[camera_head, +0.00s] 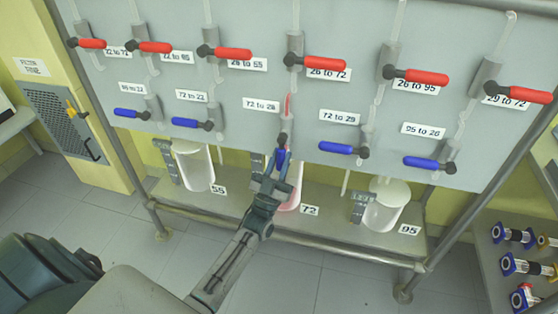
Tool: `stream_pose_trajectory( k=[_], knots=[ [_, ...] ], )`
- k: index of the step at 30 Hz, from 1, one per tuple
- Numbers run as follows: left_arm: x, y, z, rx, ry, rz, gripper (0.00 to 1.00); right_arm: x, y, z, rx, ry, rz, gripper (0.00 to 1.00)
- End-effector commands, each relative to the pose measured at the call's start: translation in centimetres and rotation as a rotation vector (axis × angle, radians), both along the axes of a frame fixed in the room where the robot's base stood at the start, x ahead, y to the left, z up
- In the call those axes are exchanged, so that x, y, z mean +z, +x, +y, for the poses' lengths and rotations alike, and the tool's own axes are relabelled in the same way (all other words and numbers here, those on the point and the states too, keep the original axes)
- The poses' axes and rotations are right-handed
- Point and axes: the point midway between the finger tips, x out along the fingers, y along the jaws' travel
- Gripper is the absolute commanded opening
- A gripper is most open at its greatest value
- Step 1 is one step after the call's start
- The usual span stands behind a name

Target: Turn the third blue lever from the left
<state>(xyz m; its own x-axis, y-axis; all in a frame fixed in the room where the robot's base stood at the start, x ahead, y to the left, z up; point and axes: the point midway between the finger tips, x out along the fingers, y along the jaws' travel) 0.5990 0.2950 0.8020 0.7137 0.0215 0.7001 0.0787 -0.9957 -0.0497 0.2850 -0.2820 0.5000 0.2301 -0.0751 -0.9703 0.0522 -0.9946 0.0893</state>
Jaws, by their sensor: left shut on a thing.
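The third blue lever from the left (281,158) hangs downward from its grey valve (285,130), below the label "72 to 28" (261,105). My left gripper (275,172) is shut on this lever from below, and its jaws hide part of the handle. The other blue levers, such as the first (131,114), the second (191,123) and the fourth (336,148), lie roughly level and point left. My right gripper is not in view.
Red levers (233,54) line the panel above, all pointing right. Glass vessels (200,168) stand on the shelf under the panel. A reddish vessel (293,190) is partly behind my left gripper. A rack of coloured parts (520,265) is at lower right.

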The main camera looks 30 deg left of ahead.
Motion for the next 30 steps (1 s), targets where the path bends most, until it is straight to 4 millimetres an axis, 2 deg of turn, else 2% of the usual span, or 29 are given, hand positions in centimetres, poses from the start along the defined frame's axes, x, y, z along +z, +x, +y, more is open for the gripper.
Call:
stream_pose_trajectory(
  k=[9, 10, 13, 21, 26, 27, 30],
  knots=[
    [0.0, 0.0, 0.0, -0.001, -0.001, 0.001, 0.0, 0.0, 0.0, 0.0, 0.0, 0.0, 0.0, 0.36],
    [0.0, 0.0, 0.0, -0.001, -0.001, 0.001, 0.26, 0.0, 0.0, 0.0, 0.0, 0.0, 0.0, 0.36],
    [0.0, 0.0, 0.0, 0.0, 0.0, 0.0, 0.44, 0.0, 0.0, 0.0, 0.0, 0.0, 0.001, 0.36],
    [-0.1, 0.0, 0.0, 0.0, 0.0, 0.001, 0.44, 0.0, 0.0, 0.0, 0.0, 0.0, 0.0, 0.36],
    [-1.2, -1.0, 0.0, 0.0, 0.0, 0.002, 0.44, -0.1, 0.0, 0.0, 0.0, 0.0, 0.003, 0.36],
    [-1.7, -1.5, 0.0, 0.0, 0.0, 0.002, 0.44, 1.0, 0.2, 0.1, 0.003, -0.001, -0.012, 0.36],
    [-3.2, -2.9, -0.1, 0.0, 0.0, 0.004, 0.44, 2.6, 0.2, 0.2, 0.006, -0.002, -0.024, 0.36]
  ],
)
